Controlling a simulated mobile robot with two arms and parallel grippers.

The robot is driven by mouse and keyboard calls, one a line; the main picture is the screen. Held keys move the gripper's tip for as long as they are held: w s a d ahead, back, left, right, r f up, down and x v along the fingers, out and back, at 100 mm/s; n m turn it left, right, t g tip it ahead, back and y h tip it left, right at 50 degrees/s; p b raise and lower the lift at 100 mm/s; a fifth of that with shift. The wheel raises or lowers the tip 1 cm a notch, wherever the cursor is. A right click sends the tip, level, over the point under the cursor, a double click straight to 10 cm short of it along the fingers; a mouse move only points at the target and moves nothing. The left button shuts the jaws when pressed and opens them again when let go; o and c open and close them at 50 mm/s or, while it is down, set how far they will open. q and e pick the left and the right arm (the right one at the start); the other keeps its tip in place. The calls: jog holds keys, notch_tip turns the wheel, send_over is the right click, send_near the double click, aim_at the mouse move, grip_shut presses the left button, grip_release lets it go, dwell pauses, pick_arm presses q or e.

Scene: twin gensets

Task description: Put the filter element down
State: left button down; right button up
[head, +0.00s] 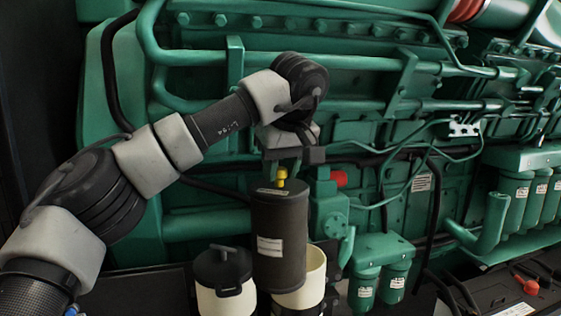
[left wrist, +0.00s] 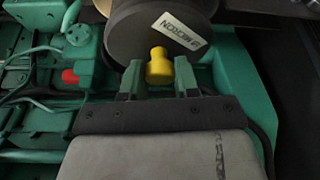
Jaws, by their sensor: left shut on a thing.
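The filter element (head: 279,238) is a dark upright cylinder with a white label and a yellow knob on top. My left gripper (head: 283,172) is above it, shut on the yellow knob. In the left wrist view the green fingers (left wrist: 159,80) stand on either side of the yellow knob (left wrist: 159,66), and the element's dark top with a white label (left wrist: 180,35) lies beyond. In the head view the element's lower end overlaps an open cream canister (head: 317,270) and hides part of it. I cannot tell if it touches the canister. My right gripper is not in view.
A cream canister with a black lid (head: 221,265) stands close to the left of the element. Green filters (head: 381,262) are to the right. The green engine (head: 370,130) with pipes and hoses fills the back. A red-handled item (head: 526,285) lies at lower right.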

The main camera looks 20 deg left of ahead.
pick_arm(q)
jog(key=shift+w+f, duration=0.25)
jog(key=shift+f, duration=0.5)
jog(key=shift+s+a+f, duration=0.1)
jog(key=shift+f, duration=0.25)
jog(key=s+f+m+h, duration=0.1)
jog(key=s+f+m, duration=0.2)
jog(key=f, duration=1.2)
jog(key=s+f+m+h, duration=0.1)
jog(key=s+f+m, duration=0.2)
jog(key=s+f, duration=0.5)
jog(key=s+f+m+t+h, duration=0.1)
jog(key=s+f, duration=0.4)
jog(key=f, duration=1.8)
jog(key=shift+s+m+h, duration=0.3)
jog(key=shift+s+m, duration=0.1)
jog(key=shift+m, duration=0.5)
jog(key=shift+a+f, duration=0.1)
jog(key=shift+a, duration=0.05)
